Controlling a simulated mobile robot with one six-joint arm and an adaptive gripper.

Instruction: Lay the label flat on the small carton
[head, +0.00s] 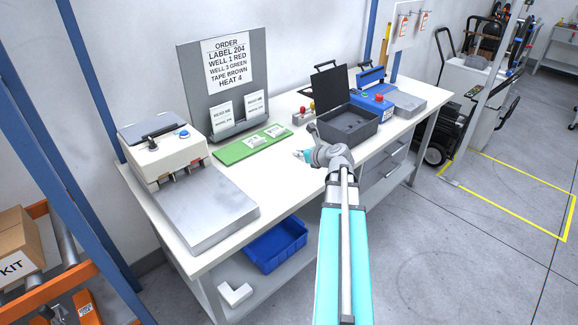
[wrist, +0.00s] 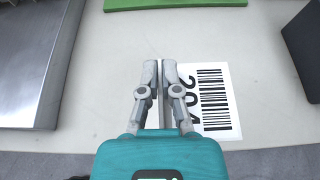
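The label (wrist: 214,100), white with a barcode and the number 204, shows face up in the wrist view, just right of my fingers. Its left part is hidden behind my right finger. My gripper (wrist: 160,66) has its fingers together, with only a thin gap between the tips, above the white tabletop. I see no label edge between the tips. In the head view my gripper (head: 303,155) is over the bench's front part, largely hidden by my wrist. A brown carton marked KIT (head: 14,243) sits at the far left; I cannot tell whether it is the small carton.
The white bench (head: 262,187) holds a press with a metal plate (head: 205,207), a green board (head: 235,153) with white cards, an open dark box (head: 350,128) and a blue device (head: 371,102). An order sign (head: 228,62) stands behind. A blue bin (head: 277,247) is below.

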